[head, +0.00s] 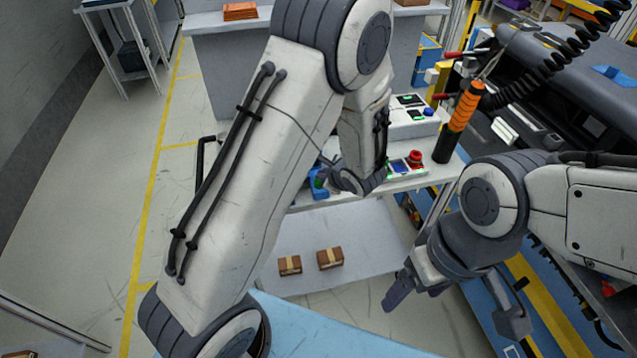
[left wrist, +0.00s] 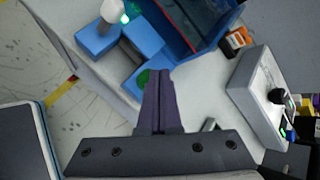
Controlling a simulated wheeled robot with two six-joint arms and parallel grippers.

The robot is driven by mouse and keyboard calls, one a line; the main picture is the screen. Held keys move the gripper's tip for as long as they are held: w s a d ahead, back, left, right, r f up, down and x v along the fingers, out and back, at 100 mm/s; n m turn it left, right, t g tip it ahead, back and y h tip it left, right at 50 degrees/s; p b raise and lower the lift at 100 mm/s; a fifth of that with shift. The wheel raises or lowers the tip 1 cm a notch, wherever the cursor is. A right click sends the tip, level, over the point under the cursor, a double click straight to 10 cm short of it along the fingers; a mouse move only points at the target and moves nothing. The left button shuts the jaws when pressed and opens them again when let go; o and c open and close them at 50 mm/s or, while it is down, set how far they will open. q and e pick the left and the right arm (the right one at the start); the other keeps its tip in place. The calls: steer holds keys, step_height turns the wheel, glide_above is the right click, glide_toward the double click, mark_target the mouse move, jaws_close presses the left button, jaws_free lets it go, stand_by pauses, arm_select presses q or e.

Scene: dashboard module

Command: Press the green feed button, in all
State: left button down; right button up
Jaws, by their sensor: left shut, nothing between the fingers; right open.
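In the left wrist view my left gripper (left wrist: 157,75) is shut and empty. Its fingertips are right beside a round green button (left wrist: 143,77) on a blue block and partly cover it. I cannot tell whether they touch it. In the head view a green spot (head: 318,181) shows on a small blue unit (head: 319,192) at the bench's left end, and my left arm hides most of that area. My right gripper (head: 456,302) is open and empty, low at the right, away from the bench.
A white control box (head: 410,120) and a small panel with a red mushroom button (head: 415,157) stand on the bench. An orange-and-black tool (head: 460,120) hangs to their right. Two brown boxes (head: 330,258) lie on the lower shelf. A blue bin (left wrist: 195,25) stands near the block.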

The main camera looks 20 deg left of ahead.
arm_select(q)
steer(key=shift+f+b, duration=0.6)
steer(key=shift+b, duration=0.05)
stand_by(0.9)
steer(key=shift+r, duration=0.1)
steer(key=shift+r+p, duration=0.5)
steer(key=shift+r, duration=0.35)
steer(key=shift+r, duration=0.15)
steer(key=shift+r+p, duration=1.7)
steer(key=shift+r, duration=0.75)
steer(key=shift+f, duration=0.1)
steer(key=s+d+r+n+g+h, duration=0.2)
steer(key=s+d+r+n, duration=0.1)
steer(key=s, duration=0.6)
steer(key=s+d+r+n+g+h, duration=0.2)
steer(key=s+d, duration=0.4)
steer(key=s, duration=0.4)
steer(key=s+d+r+n+g+h, duration=0.2)
steer(key=s+d+r+n, duration=0.3)
steer(key=s, duration=0.4)
steer(key=shift+s+d+r+h, duration=0.2)
steer(key=shift+s+r+h, duration=0.1)
steer(key=shift+h, duration=0.5)
